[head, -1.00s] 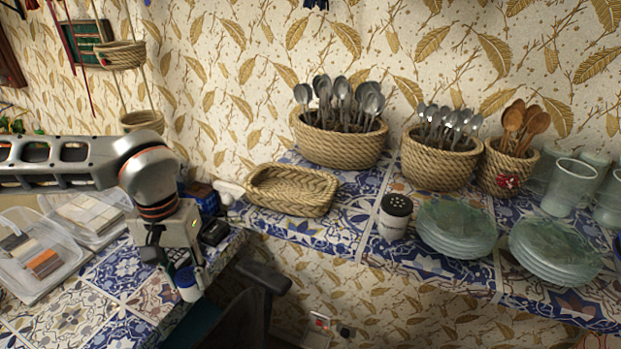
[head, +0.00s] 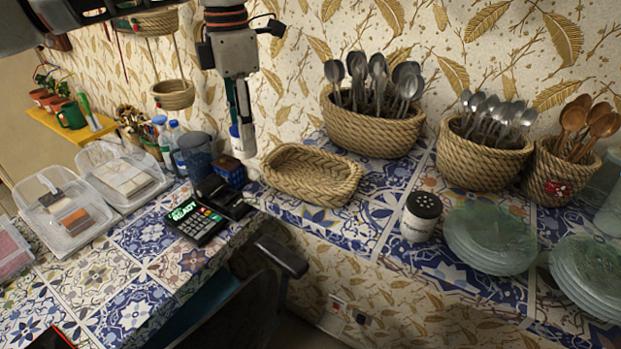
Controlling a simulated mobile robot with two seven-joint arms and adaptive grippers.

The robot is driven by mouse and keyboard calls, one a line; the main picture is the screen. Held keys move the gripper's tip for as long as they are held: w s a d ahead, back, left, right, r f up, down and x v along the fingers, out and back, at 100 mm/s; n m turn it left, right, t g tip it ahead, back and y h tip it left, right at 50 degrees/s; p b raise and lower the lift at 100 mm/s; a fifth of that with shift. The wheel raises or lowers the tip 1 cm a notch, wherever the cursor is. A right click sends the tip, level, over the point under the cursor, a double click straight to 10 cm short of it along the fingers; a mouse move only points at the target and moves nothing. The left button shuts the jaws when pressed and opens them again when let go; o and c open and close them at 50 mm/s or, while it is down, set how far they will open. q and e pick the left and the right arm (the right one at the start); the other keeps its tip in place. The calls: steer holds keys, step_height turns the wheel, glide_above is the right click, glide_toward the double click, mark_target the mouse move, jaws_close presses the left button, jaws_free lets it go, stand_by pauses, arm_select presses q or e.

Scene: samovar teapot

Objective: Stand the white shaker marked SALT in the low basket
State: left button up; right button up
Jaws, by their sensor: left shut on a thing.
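My left gripper (head: 240,122) is shut on a small white shaker (head: 243,147) with a blue top. It holds the shaker roughly upright, its marking too small to read. In the head view the shaker shows just left of the low basket (head: 312,193), apparently above the counter. The low basket is an oval woven tray, and it looks empty. A second white shaker (head: 417,226) with a black perforated top stands on the tiled shelf to the right of the basket; its marking cannot be read. My right gripper is not in view.
Spoon baskets (head: 372,132) stand behind and right of the low basket. Glass plates (head: 490,238) are stacked at the right. A card terminal (head: 195,222), a dark blue box (head: 230,170), bottles and clear food boxes (head: 62,208) occupy the left counter. Tiles between basket and black-topped shaker are clear.

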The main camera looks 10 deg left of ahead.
arm_select(q)
steer(key=s+d+r+n, duration=0.1)
steer(key=d+r+n, duration=0.4)
steer(key=r+n, duration=0.6)
step_height(320, 180, up, 10)
steer(key=n, duration=1.4)
glide_above(295, 174)
steer(key=shift+a+f+b, duration=0.1)
steer(key=shift+f+b, duration=2.2)
steer(key=shift+f, duration=7.75)
steer(key=shift+f, duration=0.1)
steer(key=o, duration=1.1)
steer(key=shift+o, duration=0.2)
